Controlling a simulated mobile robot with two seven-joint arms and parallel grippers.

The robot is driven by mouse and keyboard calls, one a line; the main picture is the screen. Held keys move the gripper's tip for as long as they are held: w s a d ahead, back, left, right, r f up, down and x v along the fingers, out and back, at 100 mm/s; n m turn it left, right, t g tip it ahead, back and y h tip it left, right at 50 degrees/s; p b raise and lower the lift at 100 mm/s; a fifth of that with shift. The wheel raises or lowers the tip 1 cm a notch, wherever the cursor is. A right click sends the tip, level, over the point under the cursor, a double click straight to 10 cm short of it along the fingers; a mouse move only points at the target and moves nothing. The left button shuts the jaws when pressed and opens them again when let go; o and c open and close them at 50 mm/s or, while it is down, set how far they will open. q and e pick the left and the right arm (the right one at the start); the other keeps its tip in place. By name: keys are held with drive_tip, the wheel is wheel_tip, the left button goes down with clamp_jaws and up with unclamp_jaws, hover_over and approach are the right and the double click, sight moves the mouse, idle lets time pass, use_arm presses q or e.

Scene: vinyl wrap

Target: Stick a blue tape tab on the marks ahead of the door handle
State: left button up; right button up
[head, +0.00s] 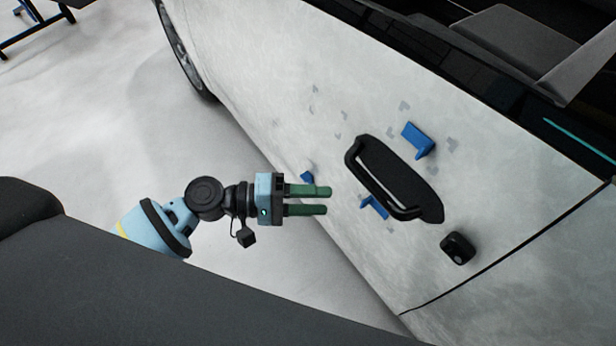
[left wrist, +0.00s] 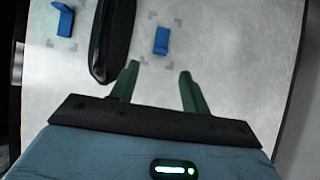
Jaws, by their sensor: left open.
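Grey corner marks (head: 344,115) show on the pale door, up and left of the black door handle (head: 430,202), with no tab between them. A blue tab (head: 418,139) is on the door above the handle; it also shows in the left wrist view (left wrist: 64,20). Another blue tab (head: 374,207) is below the handle, among corner marks in the left wrist view (left wrist: 161,40). A third blue tab (head: 307,176) shows just above my left gripper (head: 328,200), partly hidden by it. That gripper is open, its green fingers apart and empty, left of the handle.
A small black fitting (head: 458,248) sits on the door at lower right of the handle. The window opening (head: 490,45) and front wheel (head: 183,48) are toward the top. The pale floor (head: 110,110) at left is clear, with a table at the top left corner.

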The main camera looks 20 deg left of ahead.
use_arm(q)
drive_tip(key=m+t+y+p, duration=0.3)
drive_tip(key=m+t+y, duration=0.2)
drive_tip(key=m+y, duration=0.5)
approach(306, 181)
drive_tip(key=a+f+m+h, duration=0.1)
drive_tip(key=a+m+h, duration=0.1)
drive_tip(key=shift+w+a+b+x, duration=0.1)
drive_tip(key=shift+b+x, duration=0.1)
drive_tip(key=shift+x, duration=1.95)
drive_tip(key=shift+w+a+b+x, duration=0.1)
drive_tip(key=shift+b+x, duration=0.1)
drive_tip(key=shift+x, duration=1.95)
drive_tip(key=shift+r, duration=0.1)
